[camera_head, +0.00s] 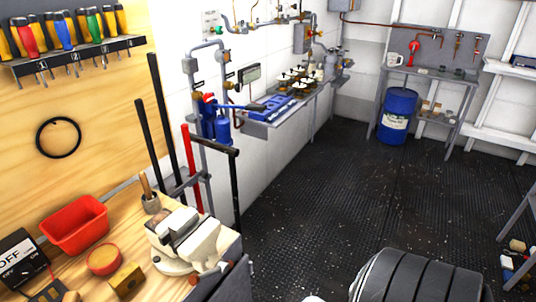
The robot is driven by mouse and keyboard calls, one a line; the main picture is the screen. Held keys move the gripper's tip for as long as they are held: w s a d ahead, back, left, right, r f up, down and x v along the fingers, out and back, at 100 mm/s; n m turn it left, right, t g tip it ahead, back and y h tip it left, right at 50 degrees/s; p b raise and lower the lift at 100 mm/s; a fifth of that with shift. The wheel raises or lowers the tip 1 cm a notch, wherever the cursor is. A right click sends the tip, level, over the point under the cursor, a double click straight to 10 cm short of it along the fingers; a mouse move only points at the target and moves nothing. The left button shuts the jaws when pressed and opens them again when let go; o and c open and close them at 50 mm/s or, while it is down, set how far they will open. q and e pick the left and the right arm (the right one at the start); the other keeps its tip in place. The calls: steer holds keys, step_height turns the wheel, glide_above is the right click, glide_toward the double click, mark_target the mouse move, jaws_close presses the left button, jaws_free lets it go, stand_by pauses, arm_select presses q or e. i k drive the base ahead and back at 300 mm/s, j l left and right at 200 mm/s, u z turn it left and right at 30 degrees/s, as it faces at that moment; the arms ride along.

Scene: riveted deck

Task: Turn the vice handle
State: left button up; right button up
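The vice (190,238) is pale cream and grey and sits on the wooden workbench (150,280) at the lower left. Its jaws look close together, with a narrow gap between them. I cannot make out the vice handle clearly; the vice's near right side is partly covered by a dark grey shape (228,284) at the bench edge. Neither of my grippers can be made out in this view.
A dark ribbed rounded object (415,278) is at the bottom. The middle floor is clear.

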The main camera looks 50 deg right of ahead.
mark_target(216, 262)
steer(key=i+z, duration=0.15)
steer(key=z, duration=0.25)
steer(key=i+z, duration=0.15)
steer(key=z, duration=0.25)
steer(key=i+z, duration=0.15)
steer(key=z, duration=0.25)
